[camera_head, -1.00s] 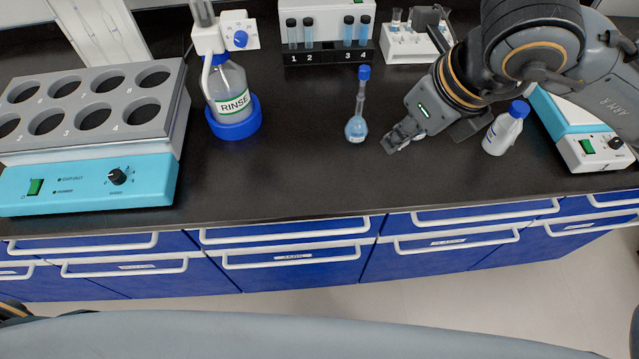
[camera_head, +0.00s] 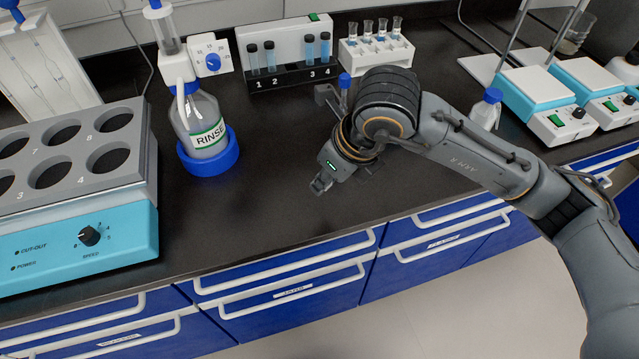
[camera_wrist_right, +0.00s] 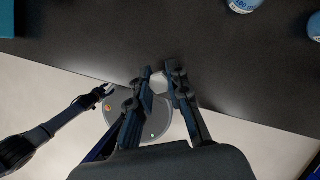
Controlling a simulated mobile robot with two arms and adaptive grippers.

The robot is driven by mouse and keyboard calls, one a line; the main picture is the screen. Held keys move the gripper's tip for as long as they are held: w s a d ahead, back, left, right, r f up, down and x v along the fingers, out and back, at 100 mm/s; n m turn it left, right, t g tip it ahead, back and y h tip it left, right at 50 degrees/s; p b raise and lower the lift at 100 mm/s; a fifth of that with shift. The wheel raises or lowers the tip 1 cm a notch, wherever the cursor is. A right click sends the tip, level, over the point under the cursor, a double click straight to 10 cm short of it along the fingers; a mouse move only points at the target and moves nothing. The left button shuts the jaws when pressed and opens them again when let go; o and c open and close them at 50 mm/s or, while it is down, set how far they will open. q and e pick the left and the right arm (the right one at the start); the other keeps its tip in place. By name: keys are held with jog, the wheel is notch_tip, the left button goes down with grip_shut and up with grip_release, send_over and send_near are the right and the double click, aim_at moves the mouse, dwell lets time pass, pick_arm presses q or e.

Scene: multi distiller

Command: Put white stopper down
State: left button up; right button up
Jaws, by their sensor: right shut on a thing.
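A rinse bottle (camera_head: 199,125), a grey rack block (camera_head: 75,165) and a tube stand (camera_head: 290,76) stand left and behind. A blue cap (camera_head: 345,81) shows behind my right arm. A white bottle (camera_head: 486,112) and hotplates (camera_head: 545,105) stand right. The front middle bench is clear.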

aim_at(315, 196)
jog(key=w+f, duration=0.1)
jog(key=w+a+f, duration=0.1)
jog(key=shift+w+f, duration=0.15)
jog(key=shift+f, duration=0.25)
jog(key=f, duration=0.2)
jog(key=f+p, duration=0.1)
jog(key=shift+w+f, duration=0.2)
jog(key=shift+f, duration=0.15)
pick_arm(q)
jog(key=shift+a+r, duration=0.35)
jog(key=shift+r, duration=0.35)
jog(key=shift+f, duration=0.1)
pick_arm(e)
jog(key=shift+f, duration=0.1)
jog(key=shift+f, duration=0.15)
jog(key=o, duration=0.7)
pick_arm(q)
jog(key=shift+d, duration=0.15)
